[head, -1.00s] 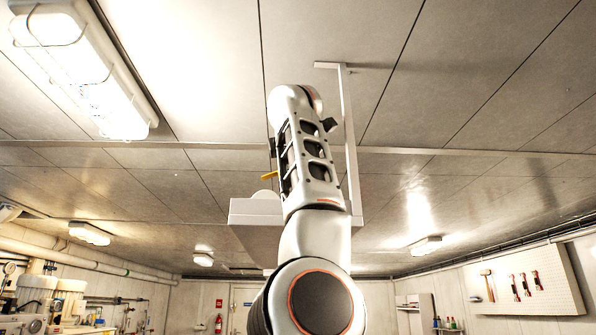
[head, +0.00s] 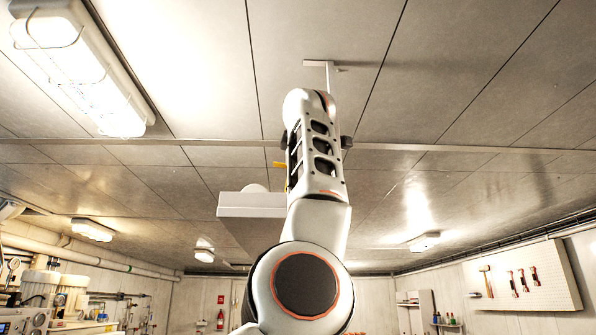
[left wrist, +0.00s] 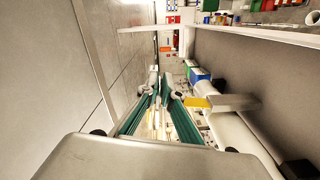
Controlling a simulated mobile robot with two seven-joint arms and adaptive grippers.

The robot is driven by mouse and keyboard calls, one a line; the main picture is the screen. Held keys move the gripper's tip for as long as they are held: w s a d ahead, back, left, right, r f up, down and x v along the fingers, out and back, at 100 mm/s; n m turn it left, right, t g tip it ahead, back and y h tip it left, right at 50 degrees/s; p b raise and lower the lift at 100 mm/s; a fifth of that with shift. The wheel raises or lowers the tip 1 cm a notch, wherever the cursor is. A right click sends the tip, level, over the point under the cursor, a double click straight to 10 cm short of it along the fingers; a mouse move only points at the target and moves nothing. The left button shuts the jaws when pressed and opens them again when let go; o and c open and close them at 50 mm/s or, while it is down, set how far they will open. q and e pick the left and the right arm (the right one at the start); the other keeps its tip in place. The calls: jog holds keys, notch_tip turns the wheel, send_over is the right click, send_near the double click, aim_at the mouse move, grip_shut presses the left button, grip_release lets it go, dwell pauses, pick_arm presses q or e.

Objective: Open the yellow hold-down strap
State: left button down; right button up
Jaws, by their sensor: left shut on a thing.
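The yellow hold-down strap (head: 280,164) shows as a small yellow piece just left of my arm in the head view, above a white box-like shelf (head: 250,204). In the left wrist view the yellow strap (left wrist: 197,102) lies right of the fingers, beside a grey tab (left wrist: 235,102) and a long white cylinder (left wrist: 238,136). My left gripper (left wrist: 162,88) has green-sided fingers with the tips close together; it is shut on the strap, though the contact itself is hard to make out. In the head view my forearm hides the gripper. My right gripper is not in view.
A ceiling lamp (head: 85,75) is at upper left. A tool board (head: 535,276) hangs on the right wall. Blue and green containers (left wrist: 190,70) show beyond the fingers in the left wrist view.

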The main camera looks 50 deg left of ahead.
pick_arm(q)
jog(key=shift+w+d, duration=0.1)
dwell(0.3)
jog(key=c, duration=2.2)
grip_release()
jog(key=shift+w+f, duration=0.1)
jog(key=shift+c, duration=0.2)
